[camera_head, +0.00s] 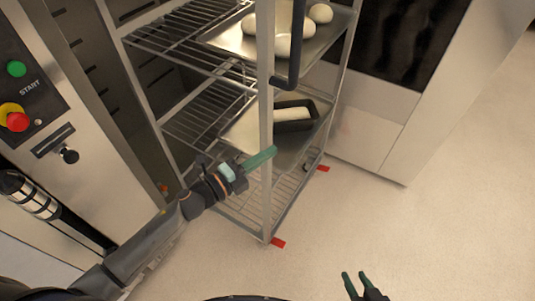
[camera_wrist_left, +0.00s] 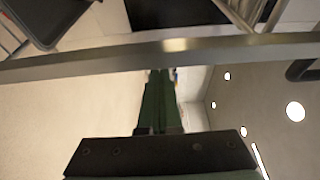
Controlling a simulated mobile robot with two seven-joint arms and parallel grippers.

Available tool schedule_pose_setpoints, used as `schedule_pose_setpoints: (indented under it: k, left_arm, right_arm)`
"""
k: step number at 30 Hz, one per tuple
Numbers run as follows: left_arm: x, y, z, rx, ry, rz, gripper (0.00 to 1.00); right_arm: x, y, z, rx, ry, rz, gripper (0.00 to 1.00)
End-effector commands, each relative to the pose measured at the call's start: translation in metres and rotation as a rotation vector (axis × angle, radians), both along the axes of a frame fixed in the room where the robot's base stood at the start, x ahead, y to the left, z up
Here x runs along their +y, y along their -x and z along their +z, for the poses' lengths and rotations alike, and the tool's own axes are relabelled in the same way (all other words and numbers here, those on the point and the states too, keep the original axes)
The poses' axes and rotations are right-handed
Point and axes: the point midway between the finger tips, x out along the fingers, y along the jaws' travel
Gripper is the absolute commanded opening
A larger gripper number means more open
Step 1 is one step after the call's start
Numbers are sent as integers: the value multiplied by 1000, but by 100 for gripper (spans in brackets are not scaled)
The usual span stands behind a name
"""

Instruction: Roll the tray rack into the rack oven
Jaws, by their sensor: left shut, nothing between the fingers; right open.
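The tray rack (camera_head: 265,105), a metal frame with wire shelves, stands upright at the open front of the rack oven (camera_head: 88,70). How much of it is inside the oven I cannot tell. A dark curved handle (camera_head: 291,62) is on its near side. My left gripper (camera_head: 272,153) is shut and empty at the rack's near upright post. In the left wrist view the post (camera_wrist_left: 110,58) crosses just beyond the shut fingertips (camera_wrist_left: 158,74); whether they touch it I cannot tell. My right gripper (camera_head: 357,277) is open and empty, low over the floor, apart from the rack.
The rack holds a tray of round pale dough (camera_head: 229,43) and a dark loaf pan (camera_head: 300,113). Red floor marks (camera_head: 278,243) lie by its base. An oven panel with a green button (camera_head: 16,69) is at left, a steel cabinet (camera_head: 375,130) behind right. Floor at right is clear.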

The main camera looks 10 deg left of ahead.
Motion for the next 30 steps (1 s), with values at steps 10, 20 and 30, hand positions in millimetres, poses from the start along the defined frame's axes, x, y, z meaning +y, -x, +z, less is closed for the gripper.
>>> schedule_pose_setpoints:
  k: [10, 20, 30]
  left_arm:
    - [32, -12, -2, -1, -7, 9, 0]
    - [114, -43, -4, -2, -11, 16, 0]
    - [198, -72, -5, -4, -5, 8, 0]
  right_arm:
    - [0, 0, -8, 1, 0, 0, 41]
    - [8, 2, -29, 18, -9, 13, 41]
    - [31, -14, -50, 5, -37, 57, 41]
